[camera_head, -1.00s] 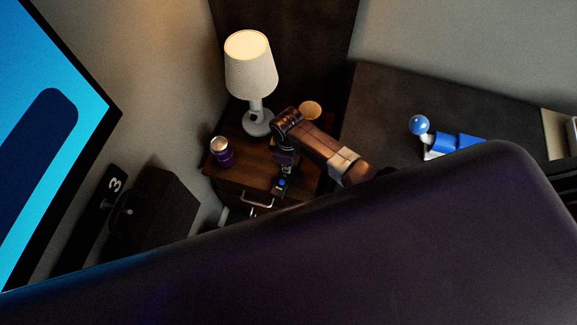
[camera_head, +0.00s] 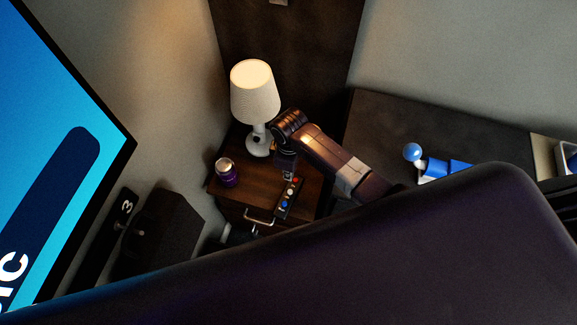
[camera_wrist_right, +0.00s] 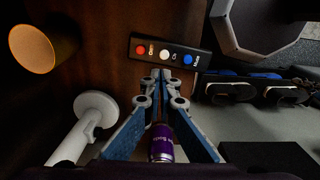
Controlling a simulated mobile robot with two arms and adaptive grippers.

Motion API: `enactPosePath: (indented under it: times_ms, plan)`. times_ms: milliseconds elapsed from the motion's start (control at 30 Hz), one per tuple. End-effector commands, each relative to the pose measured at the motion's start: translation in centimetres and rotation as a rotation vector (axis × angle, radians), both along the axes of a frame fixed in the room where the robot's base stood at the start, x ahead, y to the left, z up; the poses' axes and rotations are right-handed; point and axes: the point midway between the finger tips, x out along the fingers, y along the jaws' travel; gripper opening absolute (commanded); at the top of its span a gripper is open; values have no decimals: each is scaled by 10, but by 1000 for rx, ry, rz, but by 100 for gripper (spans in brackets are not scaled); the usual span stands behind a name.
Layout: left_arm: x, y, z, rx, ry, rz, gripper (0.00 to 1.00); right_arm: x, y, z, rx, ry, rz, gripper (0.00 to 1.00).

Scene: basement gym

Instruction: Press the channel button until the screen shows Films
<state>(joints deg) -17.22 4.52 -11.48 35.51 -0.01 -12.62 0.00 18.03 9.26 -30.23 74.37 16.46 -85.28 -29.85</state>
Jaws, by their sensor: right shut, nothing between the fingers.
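A dark remote (camera_head: 289,196) with red, white and blue buttons lies on the wooden nightstand (camera_head: 225,198). It also shows in the right wrist view (camera_wrist_right: 202,64), with small labels beside the buttons; one seems to read "CH". My right gripper (camera_head: 287,176) is shut and empty. In the wrist view its fingertips (camera_wrist_right: 161,74) appear just below the white button (camera_wrist_right: 165,54); I cannot tell whether they touch the remote. The screen (camera_head: 75,90) at the left is blue with a dark band. Only the white letters "ic" show; the rest is cut off. My left gripper is not in view.
A lit lamp (camera_head: 255,92) and a purple can (camera_head: 227,176) stand on the nightstand, close to my right gripper. A round, tan-topped object (camera_wrist_right: 44,47) is there too. A dark table with a blue and white object (camera_head: 435,166) is at the right.

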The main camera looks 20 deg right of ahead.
Motion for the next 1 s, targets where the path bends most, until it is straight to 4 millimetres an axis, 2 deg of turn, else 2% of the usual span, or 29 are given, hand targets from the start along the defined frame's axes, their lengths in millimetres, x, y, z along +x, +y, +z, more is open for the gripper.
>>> enactPosePath:
  times_ms: [100,300,1000]
  plan:
    - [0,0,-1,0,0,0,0,1,1,18,2,-3,1,0]
    - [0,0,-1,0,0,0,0,0,0,33,1,-2,-1,0]
    - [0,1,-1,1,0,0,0,0,1,35,2,-1,0,0]
